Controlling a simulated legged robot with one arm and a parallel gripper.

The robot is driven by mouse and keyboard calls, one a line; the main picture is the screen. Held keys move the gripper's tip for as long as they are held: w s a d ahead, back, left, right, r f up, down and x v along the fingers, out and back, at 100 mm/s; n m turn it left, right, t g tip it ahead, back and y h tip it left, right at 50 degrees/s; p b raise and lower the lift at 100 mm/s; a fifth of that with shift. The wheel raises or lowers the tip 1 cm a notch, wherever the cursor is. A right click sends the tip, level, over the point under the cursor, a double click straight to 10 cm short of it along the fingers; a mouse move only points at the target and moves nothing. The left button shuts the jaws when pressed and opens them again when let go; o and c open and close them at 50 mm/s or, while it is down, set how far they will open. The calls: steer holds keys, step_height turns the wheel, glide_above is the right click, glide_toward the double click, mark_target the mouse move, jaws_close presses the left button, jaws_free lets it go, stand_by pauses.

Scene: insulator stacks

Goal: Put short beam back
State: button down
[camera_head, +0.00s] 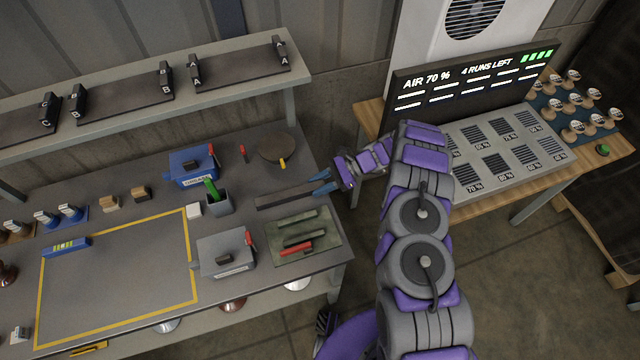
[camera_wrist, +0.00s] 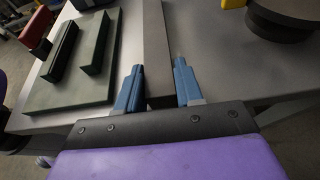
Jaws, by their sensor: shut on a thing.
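A plain dark grey beam (camera_head: 285,196) lies along the right part of the workbench, level with its top or just above it; I cannot tell whether it touches. My gripper (camera_head: 322,182) reaches in from the right, its blue fingers at the beam's right end. In the wrist view the beam (camera_wrist: 155,35) runs away from between the two fingers (camera_wrist: 158,85), one on each side, and the gripper is shut on it. The shelf (camera_head: 140,105) above the bench has pairs of black brackets marked A, B and C.
A green mat (camera_head: 330,245) with dark bars and a red-ended piece lies in front of the beam. A round dark disc (camera_head: 276,149) is behind it. A grey box (camera_head: 225,255), a cup (camera_head: 218,203) and a blue box (camera_head: 192,168) stand to the left. A yellow-outlined area (camera_head: 120,285) is mostly clear.

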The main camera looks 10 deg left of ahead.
steer(key=c, duration=0.7)
jaws_free()
steer(key=shift+a+f, duration=0.1)
steer(key=shift+a, duration=0.2)
steer(key=p+v, duration=0.2)
steer(key=v, duration=1)
steer(key=shift+d, duration=0.1)
